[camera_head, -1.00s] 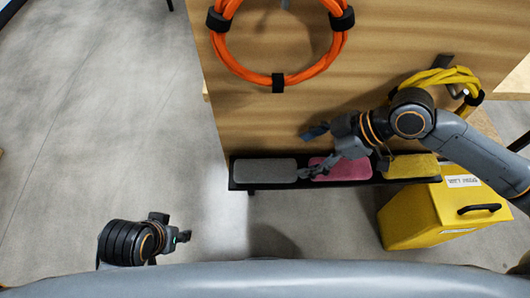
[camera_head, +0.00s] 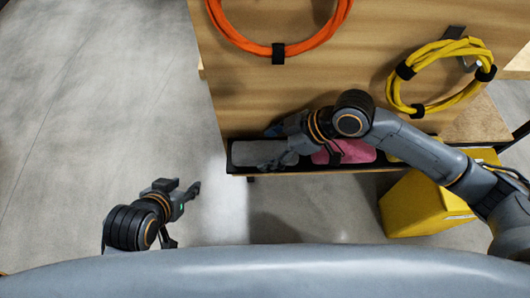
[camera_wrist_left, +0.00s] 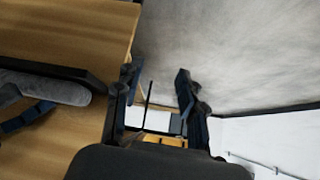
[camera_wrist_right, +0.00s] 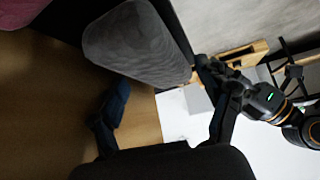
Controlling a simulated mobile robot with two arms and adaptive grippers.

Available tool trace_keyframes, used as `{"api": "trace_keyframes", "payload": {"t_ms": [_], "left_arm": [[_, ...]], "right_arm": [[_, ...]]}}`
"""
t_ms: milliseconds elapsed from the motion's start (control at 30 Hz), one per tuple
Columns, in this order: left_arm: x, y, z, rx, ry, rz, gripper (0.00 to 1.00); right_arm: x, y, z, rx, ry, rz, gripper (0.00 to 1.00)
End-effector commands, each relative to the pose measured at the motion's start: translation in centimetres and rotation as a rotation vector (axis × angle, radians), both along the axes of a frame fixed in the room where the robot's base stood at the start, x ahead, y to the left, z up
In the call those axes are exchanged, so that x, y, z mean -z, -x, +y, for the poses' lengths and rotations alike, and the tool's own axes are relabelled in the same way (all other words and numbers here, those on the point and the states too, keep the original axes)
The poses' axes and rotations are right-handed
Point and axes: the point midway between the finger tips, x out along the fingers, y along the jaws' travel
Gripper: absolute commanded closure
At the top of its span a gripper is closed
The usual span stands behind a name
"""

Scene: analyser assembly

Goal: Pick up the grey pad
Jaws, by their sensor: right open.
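The grey pad (camera_head: 245,153) lies in the left end of the black tray (camera_head: 300,170) at the foot of the wooden board. My right gripper (camera_head: 271,148) is open at the pad's right end, partly covering it. In the right wrist view the grey pad (camera_wrist_right: 135,45) lies just beyond the open fingers (camera_wrist_right: 165,95), with nothing held between them; whether they touch it I cannot tell. My left gripper (camera_head: 182,195) is open and empty, well away from the tray. The left wrist view shows part of the grey pad (camera_wrist_left: 45,88) at the left.
A pink pad (camera_head: 345,152) lies right of the grey one, partly hidden by my right arm. An orange cable coil (camera_head: 235,35) and a yellow coil (camera_head: 398,90) hang on the board (camera_head: 235,95). A yellow case (camera_head: 410,205) stands at the right. The floor at left is clear.

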Motion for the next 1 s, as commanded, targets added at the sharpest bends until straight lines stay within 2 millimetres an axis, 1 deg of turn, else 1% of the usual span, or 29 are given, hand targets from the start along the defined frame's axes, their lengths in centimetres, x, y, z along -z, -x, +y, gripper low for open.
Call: {"api": "trace_keyframes", "payload": {"t_ms": [33, 100, 200, 467, 500, 567, 600, 667, 700, 733, 1000], "left_arm": [[-0.2, -0.7, -0.3, 0.004, 0.009, -0.040, 0.60], [-0.8, -1.6, -0.6, 0.007, 0.019, -0.087, 0.60], [-1.4, -2.3, -0.8, 0.010, 0.028, -0.130, 0.60], [-1.7, -2.6, -0.9, 0.011, 0.032, -0.146, 0.60], [-1.7, -2.5, -0.9, 0.011, 0.032, -0.146, 0.60], [-1.7, -2.5, -0.9, 0.011, 0.032, -0.146, 0.60], [-1.7, -2.5, -0.9, 0.011, 0.032, -0.145, 0.60], [-1.7, -2.5, -0.9, 0.011, 0.032, -0.145, 0.60], [-1.7, -2.5, -0.9, 0.010, 0.031, -0.146, 0.60], [-1.7, -2.5, -0.9, 0.010, 0.031, -0.146, 0.60], [-1.6, -2.5, -0.9, 0.010, 0.031, -0.146, 0.60]], "right_arm": [[0.6, 0.0, 0.4, -0.001, -0.001, 0.002, 0.23], [1.0, -0.1, 0.7, 0.001, 0.000, 0.001, 0.23], [1.4, -0.2, 1.1, 0.000, 0.000, 0.000, 0.23], [1.4, -0.2, 1.2, 0.000, 0.001, 0.000, 0.23], [1.4, -0.2, 1.2, 0.000, 0.001, 0.000, 0.25], [1.4, -0.2, 1.2, 0.000, 0.001, 0.000, 0.37], [1.4, -0.2, 1.2, 0.000, 0.001, 0.000, 0.46], [1.4, -0.2, 1.2, 0.000, 0.001, 0.000, 0.58], [1.5, -0.2, 1.2, 0.000, 0.001, 0.000, 0.66], [1.5, -0.2, 1.2, 0.000, 0.001, 0.000, 0.68], [1.5, -0.2, 1.1, 0.000, 0.002, 0.000, 0.68]]}}
